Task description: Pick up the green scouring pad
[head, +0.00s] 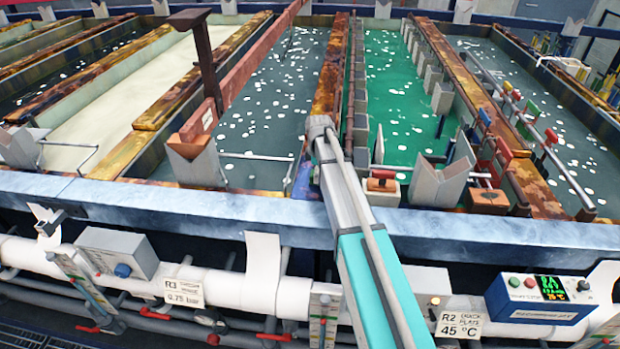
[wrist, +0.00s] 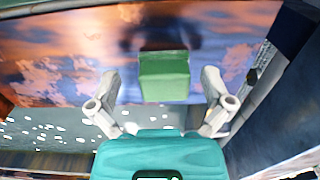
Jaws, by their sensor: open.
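The green scouring pad (wrist: 164,77) shows in the wrist view as a small green block on a rust-and-blue mottled surface (wrist: 75,60). My gripper (wrist: 161,88) is open, with one pale finger to the left of the pad and one to the right. Gaps show between the pad and both fingers in the picture, and neither finger appears to touch it. How far the fingertips are above the surface is hard to tell. In the head view I cannot make out the pad; my arm crosses the middle there.
The head view shows open tanks of liquid, including a green one (head: 394,95) and a cream one (head: 125,85). Rusty walls divide them. A grey-blue front rail (head: 480,232), upright brackets, rods and clamps stand around the tanks. Pipes and a control box (head: 540,303) lie below.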

